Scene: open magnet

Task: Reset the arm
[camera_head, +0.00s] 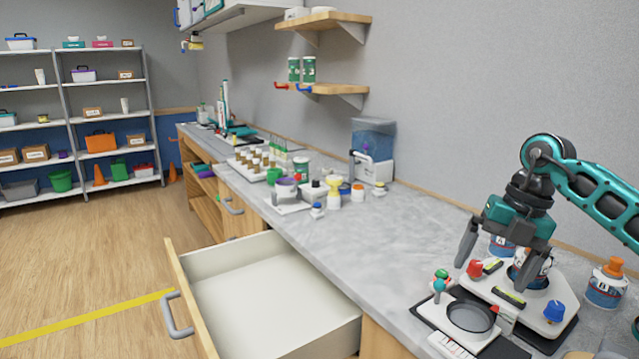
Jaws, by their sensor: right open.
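My right arm comes in from the right edge in teal and black. Its gripper (497,260) points down over the right part of the counter, with its two dark fingers spread apart and nothing seen between them. Below the fingers is a white device (525,305) with red and blue knobs and a round dark dish. A blue-labelled bottle stands behind the fingers and is partly hidden. My left gripper does not show.
A drawer (262,290) below the counter is pulled open and looks empty. An orange-capped jar (605,283) stands right of the device. Racks, cups and a blue-topped container (372,150) stand farther along. The middle of the grey counter (420,230) is clear. Shelves hang above.

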